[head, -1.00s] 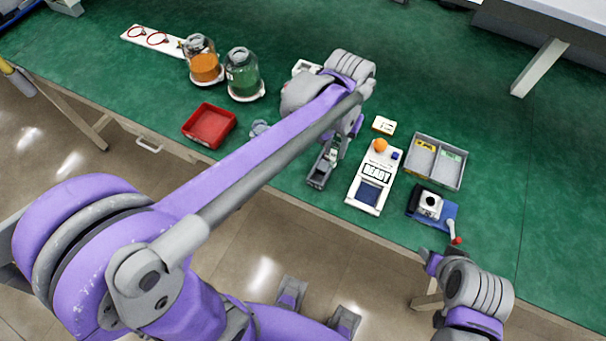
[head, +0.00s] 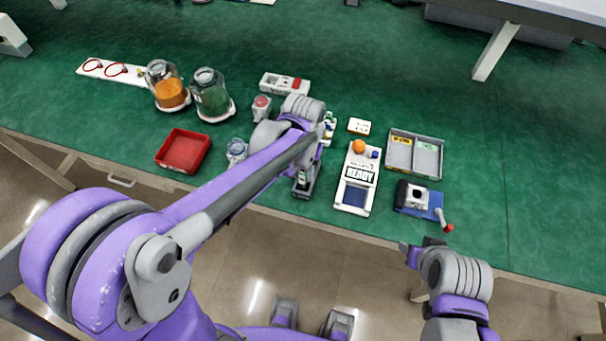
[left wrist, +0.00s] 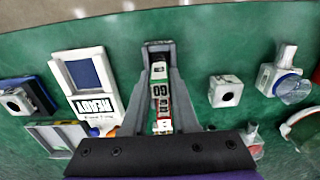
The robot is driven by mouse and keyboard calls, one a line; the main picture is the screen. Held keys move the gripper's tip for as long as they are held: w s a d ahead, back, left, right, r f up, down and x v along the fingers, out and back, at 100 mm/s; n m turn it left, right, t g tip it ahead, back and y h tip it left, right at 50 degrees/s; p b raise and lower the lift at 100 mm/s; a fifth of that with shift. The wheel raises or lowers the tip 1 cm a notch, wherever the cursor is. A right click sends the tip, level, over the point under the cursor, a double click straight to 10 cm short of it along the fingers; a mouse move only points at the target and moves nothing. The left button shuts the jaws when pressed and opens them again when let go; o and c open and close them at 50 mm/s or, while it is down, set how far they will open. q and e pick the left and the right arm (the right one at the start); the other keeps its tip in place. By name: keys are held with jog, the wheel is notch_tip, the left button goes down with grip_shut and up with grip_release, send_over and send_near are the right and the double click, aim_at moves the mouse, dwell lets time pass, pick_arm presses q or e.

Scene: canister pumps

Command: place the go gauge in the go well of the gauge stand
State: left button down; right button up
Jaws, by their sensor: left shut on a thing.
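My left gripper (head: 305,184) points down near the front edge of the green table, left of the counter box. In the left wrist view its two grey fingers (left wrist: 160,75) are shut on the go gauge (left wrist: 158,92), a narrow white piece with dark "GO" lettering and green and red bits. In the head view only a small pale part of the gauge shows between the fingers. A white and yellow-green piece (head: 329,128), perhaps the gauge stand, is partly hidden behind my left wrist; its wells cannot be made out. My right gripper (head: 422,245) is off the front edge, its jaws unclear.
A white box reading "READY" (head: 357,180) stands close right of my left gripper. A grey tray (head: 441,160) and a blue fixture with a lever (head: 433,201) lie farther right. A red tray (head: 184,151) and jars (head: 212,97) are left. A white block with a hole (left wrist: 225,91) is nearby.

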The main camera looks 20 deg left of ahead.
pick_arm(q)
jog(key=shift+f, duration=0.7)
jog(key=shift+f, duration=0.25)
jog(key=c, duration=0.7)
grip_release()
jog(key=shift+r, duration=0.1)
jog(key=shift+r, duration=0.1)
